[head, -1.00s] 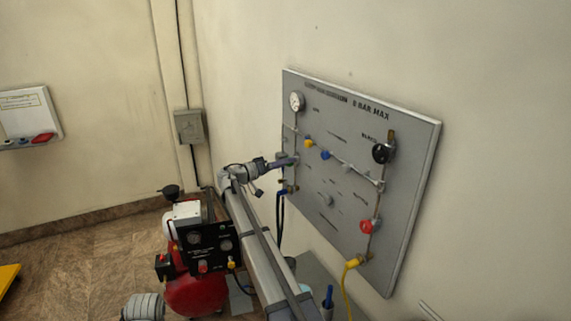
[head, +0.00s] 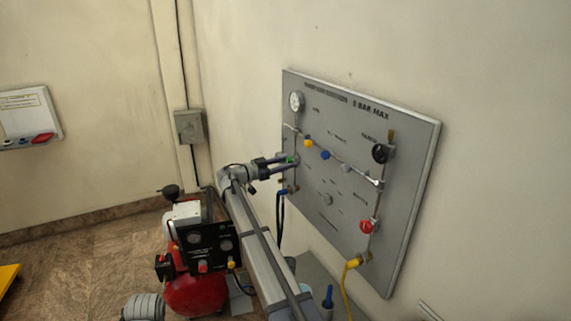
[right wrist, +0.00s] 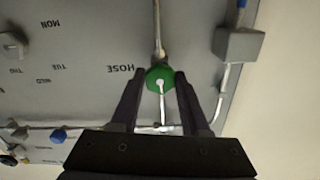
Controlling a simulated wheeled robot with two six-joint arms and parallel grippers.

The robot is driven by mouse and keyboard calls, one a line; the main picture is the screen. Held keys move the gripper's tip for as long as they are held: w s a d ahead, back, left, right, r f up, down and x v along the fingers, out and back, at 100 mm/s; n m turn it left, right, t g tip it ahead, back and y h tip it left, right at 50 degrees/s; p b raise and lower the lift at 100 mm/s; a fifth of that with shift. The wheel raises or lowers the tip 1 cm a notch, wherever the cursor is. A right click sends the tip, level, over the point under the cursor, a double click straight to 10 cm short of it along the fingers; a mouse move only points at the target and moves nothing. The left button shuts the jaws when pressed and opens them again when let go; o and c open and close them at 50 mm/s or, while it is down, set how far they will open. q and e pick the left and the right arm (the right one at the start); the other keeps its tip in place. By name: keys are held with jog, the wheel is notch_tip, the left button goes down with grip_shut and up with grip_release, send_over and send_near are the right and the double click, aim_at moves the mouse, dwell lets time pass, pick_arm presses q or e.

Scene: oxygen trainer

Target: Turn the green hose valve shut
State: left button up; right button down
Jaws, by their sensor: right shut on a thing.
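The green hose valve (right wrist: 160,79) is a green knob on the grey panel, just right of the printed word HOSE in the right wrist view. In the head view a bit of the green valve (head: 291,159) shows at the panel's left side, between the fingers. My right gripper (right wrist: 159,84) has one finger on each side of the knob and is shut on it. In the head view the right gripper (head: 288,161) reaches the panel from the lower left. My left gripper is not in view.
The grey panel (head: 345,240) hangs on the wall, with a gauge (head: 296,101), yellow, blue, black and red (head: 368,226) knobs, and a yellow hose (head: 346,285). A red compressor (head: 195,292) stands on the floor below left.

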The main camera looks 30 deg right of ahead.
jog(key=shift+s+f+m, duration=0.1)
jog(key=shift+m, duration=0.5)
jog(key=shift+c, duration=1.9)
grip_release()
jog(key=shift+a, duration=0.1)
jog(key=a, duration=0.7)
jog(key=shift+a, duration=0.35)
